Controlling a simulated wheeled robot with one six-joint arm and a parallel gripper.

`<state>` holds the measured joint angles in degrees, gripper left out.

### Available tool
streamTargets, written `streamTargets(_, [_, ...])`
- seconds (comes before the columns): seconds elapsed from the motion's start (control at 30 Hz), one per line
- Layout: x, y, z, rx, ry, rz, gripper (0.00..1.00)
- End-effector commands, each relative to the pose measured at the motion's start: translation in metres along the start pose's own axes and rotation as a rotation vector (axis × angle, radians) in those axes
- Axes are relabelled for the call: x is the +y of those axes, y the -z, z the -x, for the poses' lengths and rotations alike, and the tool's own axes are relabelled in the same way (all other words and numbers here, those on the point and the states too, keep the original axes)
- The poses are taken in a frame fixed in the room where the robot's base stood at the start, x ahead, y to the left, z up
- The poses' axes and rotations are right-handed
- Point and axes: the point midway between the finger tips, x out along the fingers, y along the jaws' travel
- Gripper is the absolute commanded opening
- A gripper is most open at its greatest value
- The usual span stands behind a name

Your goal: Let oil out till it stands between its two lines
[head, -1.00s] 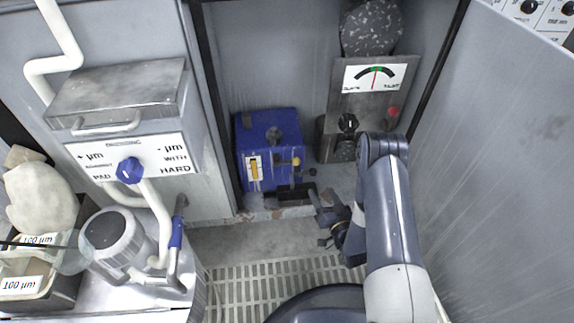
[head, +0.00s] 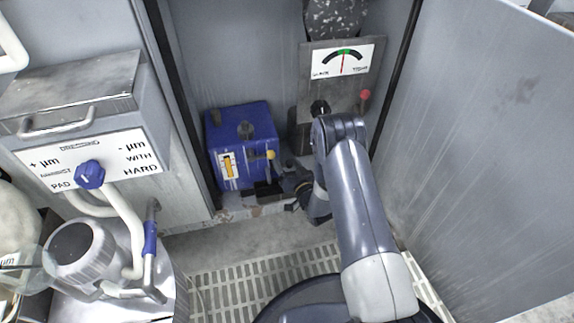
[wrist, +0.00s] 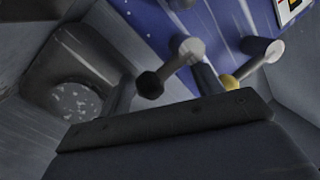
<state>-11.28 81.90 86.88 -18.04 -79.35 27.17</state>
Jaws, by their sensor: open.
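A blue oil box (head: 250,125) stands in the back bay. Its front has a white plate with a yellow sight gauge (head: 229,167); the level against its lines is too small to read. A yellow-tipped knob (head: 271,155) juts from the box near its lower right. It also shows in the wrist view (wrist: 229,82), beside a grey stem with a black end (wrist: 151,86). My gripper (head: 281,175) is open, low at the box's right front. In the wrist view, the black end shows between my fingers (wrist: 165,88); I cannot tell whether they touch it.
A panel with a dial (head: 343,62), black knob (head: 320,108) and red knob (head: 365,95) stands right. A blue-handled pipe (head: 150,238) and white jug (head: 80,250) are at left. The slatted floor (head: 220,290) is clear.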

Motion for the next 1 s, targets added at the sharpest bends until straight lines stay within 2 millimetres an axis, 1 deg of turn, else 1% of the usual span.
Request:
streamTargets(0.1, [0.0000, 0.0001, 0.0002, 0.000, 0.000, 0.000, 0.62])
streamTargets(0.63, [0.0005, -0.0013, 0.0010, -0.003, -0.002, 0.001, 0.19])
streamTargets(0.87, [0.0002, -0.0027, 0.0015, -0.007, -0.002, 0.003, 0.17])
streamTargets(1.0, [-0.0015, -0.0013, 0.0017, -0.022, -0.007, 0.057, 0.17])
